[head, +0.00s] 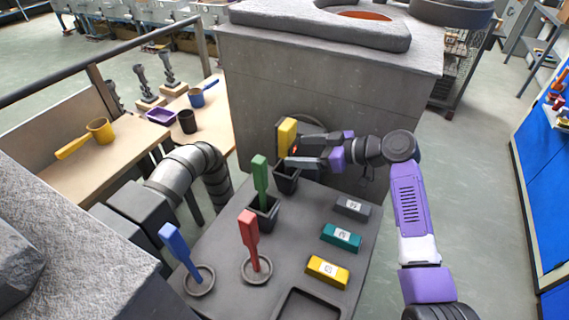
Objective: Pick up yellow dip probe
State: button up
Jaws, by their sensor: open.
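The yellow dip probe (287,136) stands upright with its lower end in a small dark square holder (287,184) at the back of the grey table (215,243). My gripper (298,147) reaches in from the right at the height of the probe's yellow handle. Its jaws are open, with the fingertips at or very close to the handle. I cannot tell whether the handle is between the fingers or just beyond their tips. The probe's lower part is hidden by the holder and a finger.
A green probe (260,174) stands in a dark holder just in front. Red (248,233) and blue (176,244) probes stand in round dishes. Grey (352,207), teal (341,237) and yellow (328,271) labelled blocks lie at right. A concrete furnace (330,85) rises close behind.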

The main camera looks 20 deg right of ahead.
jog(key=shift+w+a, duration=0.7)
jog(key=shift+p+x, duration=1.05)
jog(key=shift+x, duration=1.9)
jog(key=shift+w+d, duration=0.15)
jog(key=shift+c, duration=0.5)
jog(key=c, duration=1.4)
jog(key=shift+o, duration=0.2)
